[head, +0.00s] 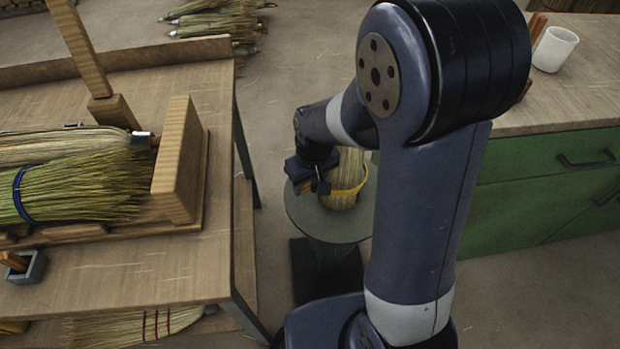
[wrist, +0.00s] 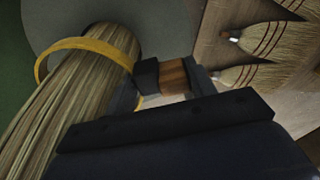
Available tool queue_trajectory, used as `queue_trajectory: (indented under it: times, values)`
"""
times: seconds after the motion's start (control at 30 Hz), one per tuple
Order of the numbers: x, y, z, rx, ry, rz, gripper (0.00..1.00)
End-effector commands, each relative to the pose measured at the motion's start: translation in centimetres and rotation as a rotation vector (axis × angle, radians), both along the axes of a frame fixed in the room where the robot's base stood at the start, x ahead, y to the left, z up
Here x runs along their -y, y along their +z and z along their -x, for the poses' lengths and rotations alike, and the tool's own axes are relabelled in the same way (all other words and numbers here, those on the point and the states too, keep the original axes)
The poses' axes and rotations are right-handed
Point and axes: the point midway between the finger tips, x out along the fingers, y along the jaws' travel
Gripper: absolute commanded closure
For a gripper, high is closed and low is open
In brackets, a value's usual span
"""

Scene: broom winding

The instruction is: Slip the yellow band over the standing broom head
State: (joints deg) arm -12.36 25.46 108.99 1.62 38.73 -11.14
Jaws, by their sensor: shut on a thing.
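The broom head (head: 346,165) stands upright on a small round grey stand (head: 318,225); its pale straw also fills the left of the wrist view (wrist: 62,110). The yellow band (head: 347,190) runs around the straw in a loose loop, and its arc (wrist: 88,44) stands off the straw at one side in the wrist view. My gripper (head: 316,184) is beside the broom head, on its left in the head view. It is shut on a brown wooden piece (wrist: 173,77) at the band's side, which looks joined to the band. Part of the loop is hidden by my gripper.
A wooden bench (head: 150,270) with brooms in a holder stands at the left, with more brooms on its lower shelf. A green cabinet (head: 540,185) with a white cup (head: 554,48) is at the right. Bundles lie on the floor behind. My arm covers the middle.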

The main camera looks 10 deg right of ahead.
Motion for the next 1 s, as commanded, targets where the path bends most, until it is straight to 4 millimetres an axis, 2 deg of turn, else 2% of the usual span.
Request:
queue_trajectory:
  times: [0.03,0.7,1.0]
  values:
    - [0.0,-0.8,0.0,-0.001,0.0,0.0,0.71]
    - [0.0,-6.1,0.0,-0.001,0.0,0.0,0.71]
    - [0.0,-7.7,0.0,0.001,0.0,0.0,0.71]
